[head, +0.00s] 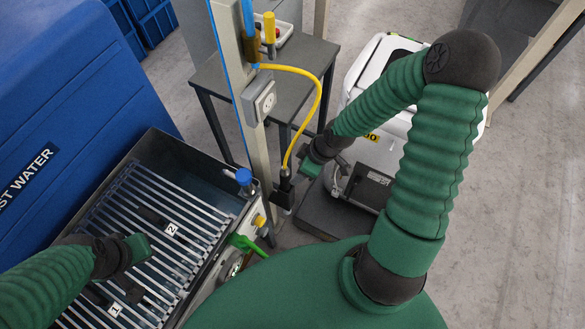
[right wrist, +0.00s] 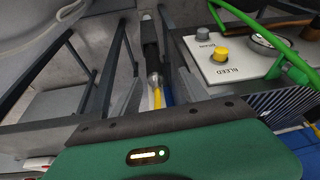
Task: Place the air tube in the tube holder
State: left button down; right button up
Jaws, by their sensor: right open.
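The yellow air tube (head: 318,98) leaves the post near its top, arcs right and hangs down to a brass fitting and black end piece (head: 284,192). In the right wrist view the black end piece (right wrist: 150,45), metal collar and yellow tube (right wrist: 157,98) lie between my fingers. My right gripper (head: 300,172) is open beside the tube's lower end; its fingers also show in the right wrist view (right wrist: 160,92), apart around the tube. No part is clearly identifiable as the tube holder. My left gripper (head: 138,247) is over the slatted grate, its jaws unclear.
A post (head: 258,150) with a grey socket box (head: 259,97) stands beside the tube. The slatted basin (head: 200,170) has a panel with a yellow button (right wrist: 221,55) and green lever (head: 246,243). A blue bin (head: 70,90), dark table (head: 290,62) and white machine (head: 375,75) stand around.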

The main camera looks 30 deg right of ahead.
jog(key=s+a+r+m+h, duration=0.1)
jog(key=s+a+r+m, duration=0.1)
jog(key=r, duration=0.4)
jog(key=s+a+r+m+h, duration=0.1)
jog(key=s+a+r+m, duration=0.2)
jog(key=r+m, duration=0.2)
jog(key=shift+a+r+h, duration=0.2)
jog(key=shift+r+h, duration=0.2)
jog(key=shift+r, duration=0.25)
jog(key=shift+s+a, duration=0.1)
jog(key=shift+c, duration=0.4)
